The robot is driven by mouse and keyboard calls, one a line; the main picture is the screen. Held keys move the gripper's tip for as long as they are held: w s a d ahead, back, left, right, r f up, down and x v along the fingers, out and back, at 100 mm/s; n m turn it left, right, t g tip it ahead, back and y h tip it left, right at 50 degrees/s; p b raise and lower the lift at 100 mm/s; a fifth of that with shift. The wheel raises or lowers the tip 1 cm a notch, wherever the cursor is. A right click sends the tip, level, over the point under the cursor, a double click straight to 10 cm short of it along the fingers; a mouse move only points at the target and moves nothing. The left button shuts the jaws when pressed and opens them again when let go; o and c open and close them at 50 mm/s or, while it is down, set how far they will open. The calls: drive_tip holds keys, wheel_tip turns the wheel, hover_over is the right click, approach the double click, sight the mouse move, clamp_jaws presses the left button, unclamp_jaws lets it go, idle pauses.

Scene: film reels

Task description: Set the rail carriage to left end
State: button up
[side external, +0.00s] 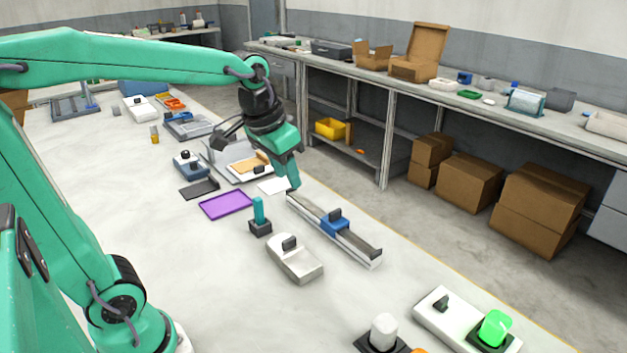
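The rail (362,252) is a long, narrow grey and dark track lying diagonally on the white table, from upper left to lower right. The rail carriage (334,225) is a blue block with a dark knob on top, near the middle of the rail. My gripper (292,187) points down at the upper-left end of the rail, apart from the carriage. Its green fingertip end is low, close to the rail's end; I cannot tell whether it touches. The fingers overlap in this view, so their opening is hidden.
A teal-handled lever (260,215) and a grey device with a dark knob (294,260) stand left of the rail. A purple tray (226,204) lies farther left. A white box with a green button (494,328) is at the lower right. Bare table surrounds the rail's lower end.

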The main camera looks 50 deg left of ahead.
drive_tip(key=w+a+f+g, duration=0.2)
drive_tip(key=w+a+f, duration=0.1)
drive_tip(key=w, duration=0.7)
drive_tip(key=g, duration=0.2)
hover_over(335, 210)
drive_tip(key=f, duration=0.9)
drive_tip(key=shift+s+d+f, duration=0.15)
drive_tip(key=shift+s+f, duration=0.1)
drive_tip(key=shift+f, duration=0.05)
drive_tip(key=shift+w+f, duration=0.25)
drive_tip(key=shift+f, duration=0.1)
drive_tip(key=shift+f, duration=0.1)
drive_tip(key=shift+f, duration=3.8)
drive_tip(key=shift+c, duration=0.4)
clamp_jaws()
